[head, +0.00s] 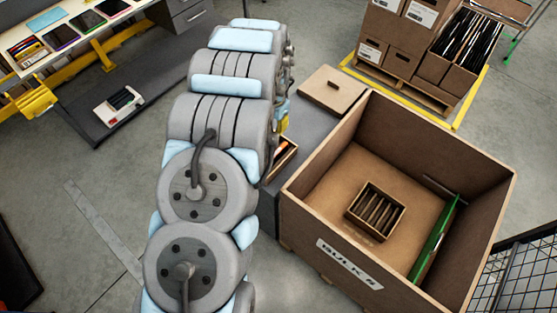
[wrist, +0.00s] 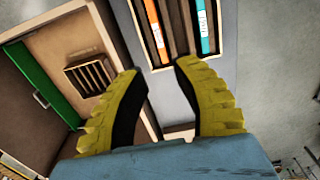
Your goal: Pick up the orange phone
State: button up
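The orange phone (wrist: 155,25) stands on edge in a slot of a small divided carton (wrist: 181,35). It shows as a narrow orange strip with a white label. A teal item (wrist: 206,30) stands in another slot to its right. In the head view the carton is mostly hidden behind my arm, and a bit of orange (head: 284,157) shows in it. My gripper (wrist: 161,72) is open, with its yellow fingers spread. Nothing shows between the fingertips, which appear just short of the phone's near end in the wrist view. How far above it they are I cannot tell.
A big open bulk box (head: 345,215) stands right of the carton, holding a small divided box (head: 376,211) and a green panel (head: 433,238). A closed brown box (head: 331,90) lies behind on the grey surface (head: 305,125). A bench with tablets (head: 88,21) is at left.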

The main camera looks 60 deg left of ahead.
jog(key=b, duration=0.5)
send_over(275, 154)
notch_tip(275, 154, down, 5)
jog(key=f, duration=0.5)
jog(key=shift+s+a+f+p, duration=0.2)
jog(key=shift+f+p, duration=0.1)
jog(key=shift+f, duration=0.1)
jog(key=shift+w+d+f, duration=0.1)
jog(key=shift+d+f, duration=0.05)
jog(key=shift+f, duration=1.45)
jog(key=shift+d+f, duration=0.1)
jog(key=shift+f, duration=1.5)
grip_shut()
